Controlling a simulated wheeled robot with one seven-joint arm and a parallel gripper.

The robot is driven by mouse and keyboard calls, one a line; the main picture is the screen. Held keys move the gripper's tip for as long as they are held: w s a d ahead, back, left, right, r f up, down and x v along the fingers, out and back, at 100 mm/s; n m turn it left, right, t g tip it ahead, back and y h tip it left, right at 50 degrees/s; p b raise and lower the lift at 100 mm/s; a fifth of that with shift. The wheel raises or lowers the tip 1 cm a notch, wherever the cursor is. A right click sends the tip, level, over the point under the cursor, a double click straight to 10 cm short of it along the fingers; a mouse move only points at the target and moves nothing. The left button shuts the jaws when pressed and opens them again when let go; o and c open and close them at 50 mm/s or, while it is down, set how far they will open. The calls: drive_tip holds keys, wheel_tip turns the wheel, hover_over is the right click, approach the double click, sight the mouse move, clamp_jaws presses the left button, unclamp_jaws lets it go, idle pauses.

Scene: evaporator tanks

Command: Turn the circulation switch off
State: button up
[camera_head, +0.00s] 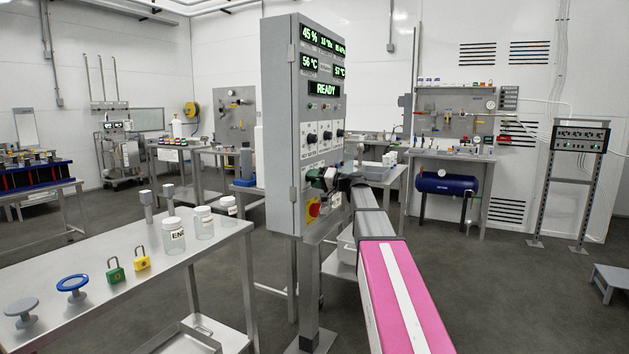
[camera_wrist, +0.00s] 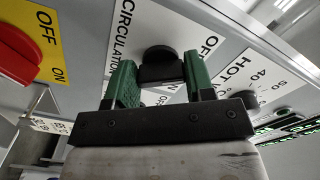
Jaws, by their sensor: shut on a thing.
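The circulation switch (camera_wrist: 159,56) is a black rotary knob on a white plate lettered CIRCULATION, with an OFF mark to its right in the wrist view. My gripper (camera_wrist: 159,68) has green fingers, one on each side of the knob, and is shut on it. The fingers and knob hide part of the plate, so I cannot tell exactly which mark the knob points at. In the head view my gripper (camera_head: 322,178) is at the lower front of the grey control cabinet (camera_head: 281,120), and the switch is hidden behind it.
A red rotary switch (camera_wrist: 15,55) on a yellow OFF/ON plate is left of my gripper in the wrist view. A plate lettered HOT (camera_wrist: 245,75) is to the right. A steel table (camera_head: 100,300) with jars and padlocks stands left of the cabinet. Open floor (camera_head: 500,290) lies to the right.

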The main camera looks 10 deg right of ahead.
drive_tip(key=shift+f+n, duration=0.1)
drive_tip(key=shift+n, duration=0.9)
drive_tip(key=o, duration=0.9)
drive_tip(key=v, duration=1.1)
drive_tip(key=shift+a, duration=0.1)
